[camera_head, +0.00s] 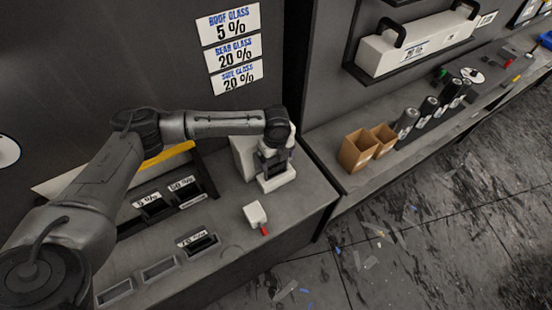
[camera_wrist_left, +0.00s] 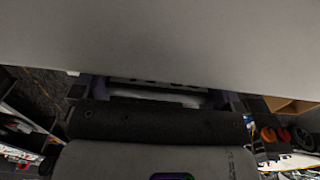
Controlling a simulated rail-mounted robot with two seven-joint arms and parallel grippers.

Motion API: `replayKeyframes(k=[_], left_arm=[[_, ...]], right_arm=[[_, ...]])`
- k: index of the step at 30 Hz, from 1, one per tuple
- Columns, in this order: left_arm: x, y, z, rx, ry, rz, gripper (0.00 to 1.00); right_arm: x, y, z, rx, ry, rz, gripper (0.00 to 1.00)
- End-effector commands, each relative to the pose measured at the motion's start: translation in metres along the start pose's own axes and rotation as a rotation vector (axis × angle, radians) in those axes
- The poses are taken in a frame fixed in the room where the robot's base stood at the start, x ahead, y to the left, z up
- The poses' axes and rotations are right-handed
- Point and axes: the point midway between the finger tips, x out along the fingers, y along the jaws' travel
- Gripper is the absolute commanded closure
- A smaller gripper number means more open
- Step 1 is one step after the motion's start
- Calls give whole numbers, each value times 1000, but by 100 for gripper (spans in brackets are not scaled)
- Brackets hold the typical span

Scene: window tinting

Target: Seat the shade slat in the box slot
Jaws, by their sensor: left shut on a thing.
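My left gripper (camera_head: 275,168) points down over the far right part of the grey counter. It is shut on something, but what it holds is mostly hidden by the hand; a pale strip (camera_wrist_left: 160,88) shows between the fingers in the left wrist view. A white block-like form (camera_head: 277,181) shows at the gripper's lower end, and I cannot tell whether it is held or part of the hand. Black labelled slots or holders stand on the counter, one marked 5 % (camera_head: 147,201) and one beside it (camera_head: 181,187). Another labelled slot (camera_head: 197,243) lies nearer. I cannot single out the shade slat.
Two empty-looking recesses (camera_head: 115,291) (camera_head: 158,269) lie at the counter's near left. A white tool with a red tip (camera_head: 257,216) lies near the counter's right edge. A pale box (camera_head: 244,156) stands behind the gripper. Brown bins (camera_head: 357,150) and dark rolls (camera_head: 406,122) stand on the right-hand bench.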

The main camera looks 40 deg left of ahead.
Motion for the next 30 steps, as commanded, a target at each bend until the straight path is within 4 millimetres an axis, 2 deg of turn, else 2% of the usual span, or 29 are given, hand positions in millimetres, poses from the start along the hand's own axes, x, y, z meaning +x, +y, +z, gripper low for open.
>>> replayKeyframes(k=[4, 17, 18, 21, 30], left_arm=[[11, 0, 0, 1, 1, -1, 45], [15, 0, 0, 0, 1, -1, 45], [15, 0, 0, 0, 0, -1, 8], [15, 0, 0, 0, 0, -1, 0], [11, 0, 0, 1, 0, -2, 0]], right_arm=[[0, 0, 0, 0, 0, 0, 57], [-1, 0, 0, 0, 0, 0, 57], [-1, 0, 0, 0, 0, 0, 57], [0, 0, 0, 0, 0, 0, 57], [1, 0, 0, 0, 0, 0, 57]])
